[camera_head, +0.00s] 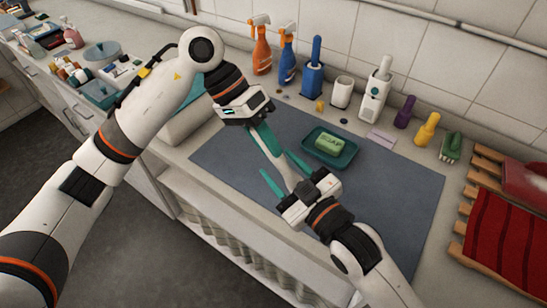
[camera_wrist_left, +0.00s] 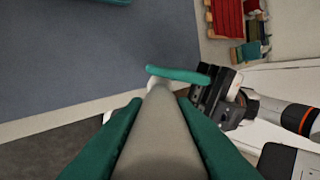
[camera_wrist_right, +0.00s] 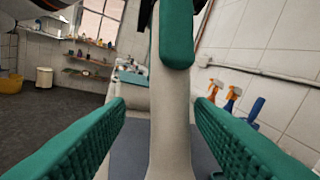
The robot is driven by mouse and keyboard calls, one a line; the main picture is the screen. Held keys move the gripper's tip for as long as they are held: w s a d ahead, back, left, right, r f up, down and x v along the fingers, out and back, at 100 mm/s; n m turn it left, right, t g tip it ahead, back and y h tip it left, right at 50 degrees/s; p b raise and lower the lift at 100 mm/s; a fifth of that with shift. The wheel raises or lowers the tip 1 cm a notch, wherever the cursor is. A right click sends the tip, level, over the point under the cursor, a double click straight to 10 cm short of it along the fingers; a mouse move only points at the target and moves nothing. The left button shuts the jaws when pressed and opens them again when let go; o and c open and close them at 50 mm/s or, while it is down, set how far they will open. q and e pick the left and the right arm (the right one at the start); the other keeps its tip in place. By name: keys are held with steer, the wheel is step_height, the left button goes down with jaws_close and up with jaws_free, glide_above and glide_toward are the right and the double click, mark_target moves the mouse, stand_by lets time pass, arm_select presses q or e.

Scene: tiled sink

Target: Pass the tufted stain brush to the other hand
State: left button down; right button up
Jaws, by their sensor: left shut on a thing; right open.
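The tufted stain brush (camera_head: 287,171) shows as a pale, beige-grey shaft; I cannot make out its bristles. My left gripper (camera_head: 266,136) is shut on its upper part, with green fingers on both sides. In the left wrist view the brush (camera_wrist_left: 162,140) runs forward between those fingers towards my right gripper (camera_wrist_left: 205,95). My right gripper (camera_head: 285,174) is open, its green fingers spread on either side of the brush's lower part. In the right wrist view the brush (camera_wrist_right: 170,110) stands between the right fingers, with gaps on both sides. A left finger lies against it above.
Below the grippers lies a blue-grey mat (camera_head: 395,200), mostly bare. A teal dish (camera_head: 347,160) with green soap (camera_head: 330,144) stands close by on the right. Spray bottles (camera_head: 262,50) and other cleaning things line the tiled wall. Wooden racks with red cloth (camera_head: 500,240) stand far right.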

steer(key=shift+x, duration=1.8)
steer(key=c, duration=1.1)
arm_select(q)
steer(key=c, duration=1.1)
jaws_free()
arm_select(e)
steer(key=shift+s, duration=0.1)
jaws_close()
